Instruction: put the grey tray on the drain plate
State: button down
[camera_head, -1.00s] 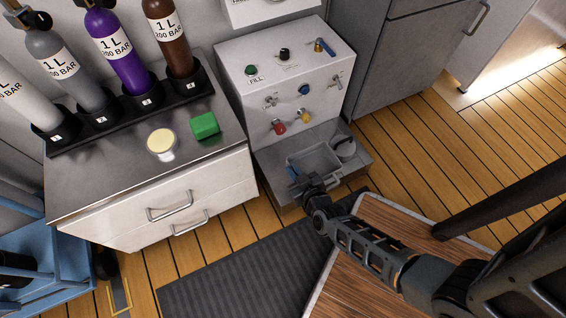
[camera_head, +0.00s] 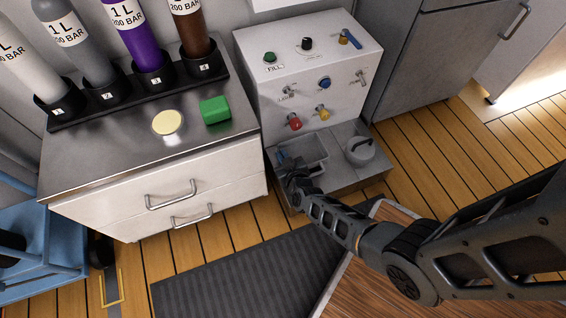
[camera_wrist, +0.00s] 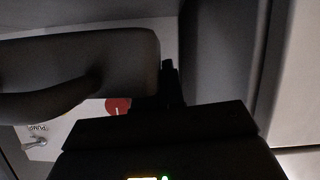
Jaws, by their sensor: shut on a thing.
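The grey tray (camera_head: 308,149) is a shallow open box at the left part of the grey ledge under the fill panel. I take this ledge to be the drain plate (camera_head: 337,165). My gripper (camera_head: 287,166) is shut on the tray's near left side, beside a small blue part. The tray is over the ledge, but I cannot tell whether it rests on it or hangs just above. The wrist view is dark; a large dark rounded shape fills its upper left, and the fingertips' contact is hidden.
The white panel (camera_head: 310,80) with knobs and taps rises behind. A drawer cabinet (camera_head: 165,190) stands close on the left, with a green block (camera_head: 215,109) on top.

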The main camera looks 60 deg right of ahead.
jog(key=shift+f+b, duration=0.5)
jog(key=shift+f, duration=0.65)
jog(key=shift+f, duration=0.1)
jog(key=shift+f+b, duration=0.35)
jog(key=shift+b, duration=0.1)
jog(key=shift+f, duration=0.15)
